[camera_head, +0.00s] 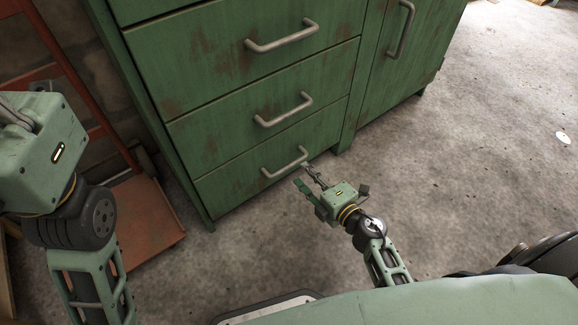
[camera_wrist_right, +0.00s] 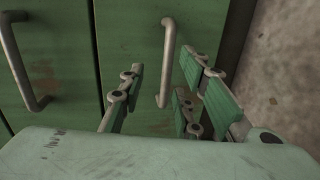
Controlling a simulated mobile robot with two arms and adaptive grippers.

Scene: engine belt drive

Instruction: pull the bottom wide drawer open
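The bottom wide drawer (camera_head: 235,185) of the green cabinet is shut, its front flush with the drawers above. Its grey bar handle (camera_head: 285,163) also shows in the right wrist view (camera_wrist_right: 168,62). My right gripper (camera_head: 306,179) is open in front of the handle's right end. In the right wrist view its green-padded fingers (camera_wrist_right: 160,95) are spread, with the handle appearing between them; I cannot tell whether any finger touches it. My left gripper (camera_head: 40,140) shows only its green body at the left edge; its fingers are not clearly visible.
The middle drawer (camera_head: 220,115) and top drawer (camera_head: 215,55) are shut, with similar handles. A cabinet door (camera_head: 395,75) is on the right. A rusty red frame (camera_head: 145,220) stands left of the cabinet. The concrete floor (camera_head: 480,150) to the right is mostly clear.

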